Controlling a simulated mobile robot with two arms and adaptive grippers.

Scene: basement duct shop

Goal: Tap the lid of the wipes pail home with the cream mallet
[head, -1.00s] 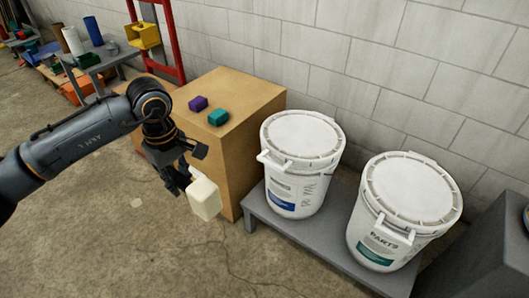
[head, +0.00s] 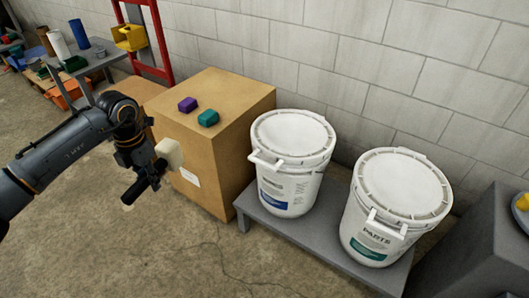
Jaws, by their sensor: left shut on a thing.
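My left gripper (head: 150,168) is shut on the cream mallet (head: 169,152). The left pail (head: 284,190) has a blue label too small to read, and a white lid (head: 291,132) on top. The right pail (head: 372,232) has a green label reading PARTS and its own white lid (head: 403,184). I cannot tell whether either lid is fully seated. My right gripper is out of view.
The cardboard box (head: 228,125) beside the left pail carries a purple block (head: 187,104) and a teal block (head: 208,118). The grey bench (head: 300,233) runs along the block wall. A dark grey cabinet (head: 465,250) stands at right. The concrete floor in front is clear.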

